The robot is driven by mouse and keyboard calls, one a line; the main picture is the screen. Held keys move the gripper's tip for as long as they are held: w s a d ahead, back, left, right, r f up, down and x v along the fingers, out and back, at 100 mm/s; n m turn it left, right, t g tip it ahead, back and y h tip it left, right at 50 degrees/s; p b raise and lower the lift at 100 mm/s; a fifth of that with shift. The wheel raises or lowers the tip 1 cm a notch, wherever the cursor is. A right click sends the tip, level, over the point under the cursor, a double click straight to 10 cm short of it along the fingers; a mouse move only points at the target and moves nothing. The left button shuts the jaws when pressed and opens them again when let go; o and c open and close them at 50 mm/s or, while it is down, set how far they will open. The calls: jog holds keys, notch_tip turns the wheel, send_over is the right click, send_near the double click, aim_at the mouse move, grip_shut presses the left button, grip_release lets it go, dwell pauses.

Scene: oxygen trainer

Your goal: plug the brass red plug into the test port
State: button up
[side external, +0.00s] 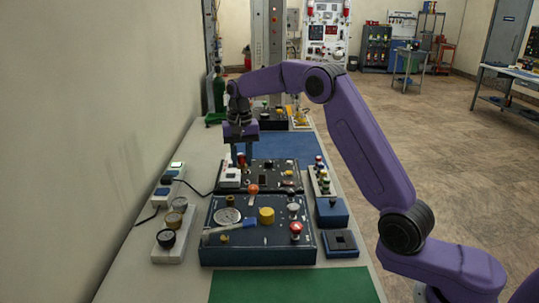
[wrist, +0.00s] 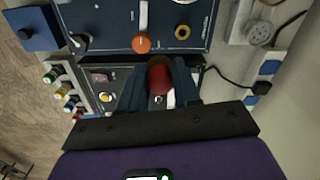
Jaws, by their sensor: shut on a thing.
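My gripper (wrist: 158,95) is shut on a red plug (wrist: 158,76), whose darker brownish top edge shows between the two dark blue fingers in the wrist view. In the side view my gripper (side external: 240,156) points down over the rear dark panel, and the fingers mostly hide the plug. A brass ring-shaped port (wrist: 182,32) is on the large blue panel in the wrist view, apart from the plug. I cannot tell for sure which fitting is the test port. The plug's lower end is hidden.
The front panel (side external: 258,250) carries a gauge (side external: 228,215), yellow knob (side external: 266,215), red button (side external: 296,227) and orange knob (wrist: 141,44). A rack of coloured plugs (side external: 322,182) and a blue block (side external: 332,213) stand right. A gauge strip (side external: 172,232) stands left.

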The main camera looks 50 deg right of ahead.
jog(key=shift+n, duration=0.5)
jog(key=a, duration=0.1)
jog(key=w+a, duration=0.2)
jog(key=shift+a+f, duration=0.35)
jog(key=shift+f, duration=3)
jog(key=shift+f, duration=1.6)
jog(key=o, duration=1.1)
notch_tip(320, 180, up, 17)
jog(key=shift+r, duration=0.2)
